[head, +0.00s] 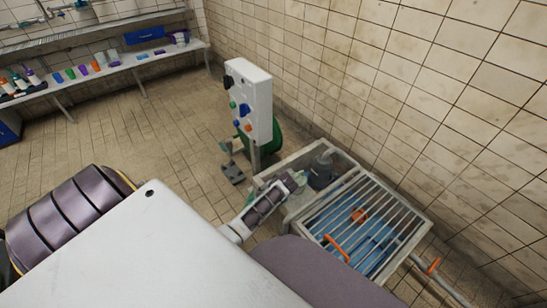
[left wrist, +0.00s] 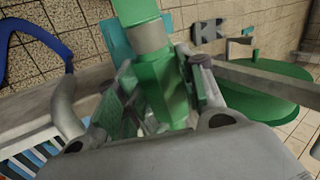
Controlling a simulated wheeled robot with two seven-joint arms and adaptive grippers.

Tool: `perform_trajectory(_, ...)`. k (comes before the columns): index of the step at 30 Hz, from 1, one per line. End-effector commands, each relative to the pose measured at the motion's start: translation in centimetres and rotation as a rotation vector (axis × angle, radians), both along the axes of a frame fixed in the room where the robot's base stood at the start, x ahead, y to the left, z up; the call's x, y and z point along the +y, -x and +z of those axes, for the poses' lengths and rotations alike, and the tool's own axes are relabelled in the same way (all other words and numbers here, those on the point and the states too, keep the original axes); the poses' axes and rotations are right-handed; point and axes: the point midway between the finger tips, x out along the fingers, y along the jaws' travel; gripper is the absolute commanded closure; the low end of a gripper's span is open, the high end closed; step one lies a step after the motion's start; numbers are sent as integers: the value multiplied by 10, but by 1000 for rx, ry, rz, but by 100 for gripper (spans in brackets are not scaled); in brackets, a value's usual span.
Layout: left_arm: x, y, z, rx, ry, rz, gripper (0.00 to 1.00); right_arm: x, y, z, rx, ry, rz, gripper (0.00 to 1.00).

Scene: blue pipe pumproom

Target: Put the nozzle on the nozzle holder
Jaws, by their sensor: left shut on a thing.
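In the left wrist view, a green nozzle-like piece (left wrist: 172,90) with a grey collar sits between the fingers of my left gripper (left wrist: 155,112), which is shut on it. A teal part (left wrist: 117,42) shows behind it. In the head view, my left gripper (head: 296,181) is small, over the near left edge of the sink, and the held piece is mostly hidden there. I cannot make out the nozzle holder for certain. My right gripper is not in view.
The sink (head: 417,222) has a metal grate (head: 375,212) and orange handles. A grey container (head: 321,171) stands beside my gripper. A white panel (head: 252,92) with coloured knobs and a green reel (head: 271,140) stand behind. The floor at left is clear to the shelf (head: 105,66).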

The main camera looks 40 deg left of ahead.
Motion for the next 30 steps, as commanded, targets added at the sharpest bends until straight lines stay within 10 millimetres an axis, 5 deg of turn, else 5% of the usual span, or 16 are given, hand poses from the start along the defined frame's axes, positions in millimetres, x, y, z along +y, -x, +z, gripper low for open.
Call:
perform_trajectory(9,21,-7,4,-3,1,-102,91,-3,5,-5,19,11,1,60)
perform_trajectory(30,22,-7,1,-2,2,-111,91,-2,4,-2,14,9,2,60)
